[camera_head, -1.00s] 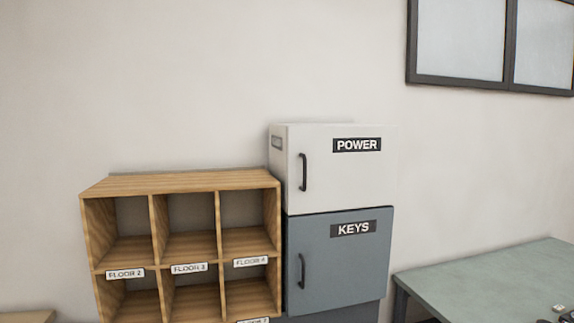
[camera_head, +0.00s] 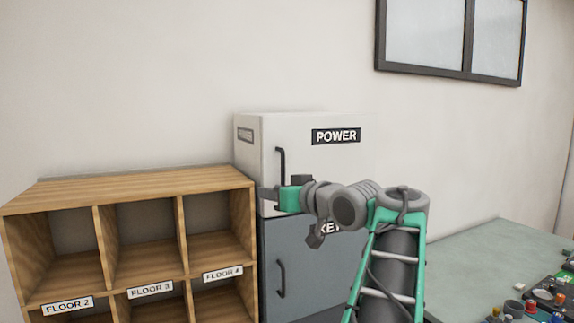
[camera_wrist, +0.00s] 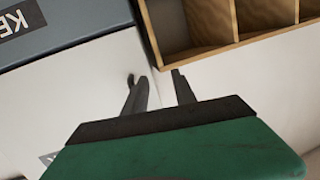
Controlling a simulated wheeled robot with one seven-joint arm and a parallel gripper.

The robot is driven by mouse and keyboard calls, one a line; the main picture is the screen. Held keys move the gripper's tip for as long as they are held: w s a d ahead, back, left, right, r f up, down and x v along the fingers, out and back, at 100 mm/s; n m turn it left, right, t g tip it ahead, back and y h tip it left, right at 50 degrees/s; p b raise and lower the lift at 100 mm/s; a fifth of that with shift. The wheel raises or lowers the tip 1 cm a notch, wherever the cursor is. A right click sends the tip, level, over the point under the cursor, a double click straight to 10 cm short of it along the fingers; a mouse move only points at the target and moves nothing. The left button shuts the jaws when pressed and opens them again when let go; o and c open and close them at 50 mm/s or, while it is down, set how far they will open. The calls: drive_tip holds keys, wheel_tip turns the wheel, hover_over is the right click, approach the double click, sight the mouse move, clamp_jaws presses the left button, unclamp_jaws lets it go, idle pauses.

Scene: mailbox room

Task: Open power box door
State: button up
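The white power box (camera_head: 320,165) has a black POWER label and a dark vertical bar handle (camera_head: 281,165) near its door's left edge. Its door is shut. My gripper (camera_head: 268,193) is at the lower part of this handle, in front of the box's left edge. In the wrist view, my gripper (camera_wrist: 160,84) has its two dark fingers apart, with the white box behind them. The handle's curved end (camera_wrist: 130,78) shows by the left finger, which hides the rest; I cannot tell whether they touch.
A grey-blue KEYS box (camera_head: 305,265) stands directly under the power box. A wooden shelf (camera_head: 130,185) with floor labels stands close on the left. A green-grey table (camera_head: 470,250) with small items is at the right.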

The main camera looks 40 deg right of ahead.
sight(284, 162)
drive_tip(key=s+d+r+t, duration=0.2)
drive_tip(key=s+d+r, duration=0.3)
drive_tip(key=s+r, duration=0.1)
drive_tip(key=shift+n, duration=0.4)
drive_tip(key=w+p, duration=0.2)
drive_tip(key=w, duration=0.4)
drive_tip(key=shift+w, duration=0.75)
drive_tip(key=shift+c, duration=0.2)
clamp_jaws()
